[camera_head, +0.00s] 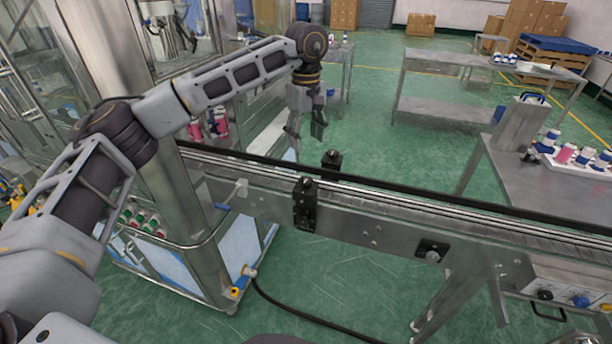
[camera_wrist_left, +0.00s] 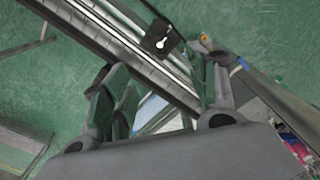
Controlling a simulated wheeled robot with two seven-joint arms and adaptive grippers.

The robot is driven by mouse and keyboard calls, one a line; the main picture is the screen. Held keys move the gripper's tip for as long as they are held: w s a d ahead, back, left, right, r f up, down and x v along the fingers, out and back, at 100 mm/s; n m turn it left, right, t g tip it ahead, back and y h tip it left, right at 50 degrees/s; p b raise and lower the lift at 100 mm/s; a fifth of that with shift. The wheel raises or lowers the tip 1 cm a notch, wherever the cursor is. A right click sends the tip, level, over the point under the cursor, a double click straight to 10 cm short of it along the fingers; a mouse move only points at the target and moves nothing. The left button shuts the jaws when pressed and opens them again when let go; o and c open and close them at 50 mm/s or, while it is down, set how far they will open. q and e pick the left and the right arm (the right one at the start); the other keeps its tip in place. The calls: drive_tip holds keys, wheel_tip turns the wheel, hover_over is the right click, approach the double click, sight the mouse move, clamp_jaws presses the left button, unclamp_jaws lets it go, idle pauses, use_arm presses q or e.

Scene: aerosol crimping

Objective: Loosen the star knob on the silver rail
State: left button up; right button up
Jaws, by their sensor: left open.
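The silver rail (camera_head: 375,221) of the conveyor runs from the left middle to the lower right in the head view; it also crosses the wrist view (camera_wrist_left: 123,44). Black brackets stand on it, one on the near side (camera_head: 305,203) and one on the far side (camera_head: 331,164). A dark block with a round knob (camera_head: 432,251) is on the rail's near face further right; I cannot make out a star shape. My left gripper (camera_head: 305,128) is open and empty, fingers pointing down, above and beyond the rail. In the wrist view its fingers (camera_wrist_left: 163,95) are apart. My right gripper is out of view.
A control box (camera_head: 567,296) sits at the lower right. A metal table (camera_head: 550,185) with bottles is beyond the rail at right. A black cable (camera_head: 310,318) lies on the green floor.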

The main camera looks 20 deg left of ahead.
sight(306, 180)
use_arm(q)
drive_tip(key=shift+f+p, duration=1.15)
drive_tip(key=shift+f, duration=5.7)
drive_tip(key=shift+c, duration=0.2)
drive_tip(key=c, duration=1)
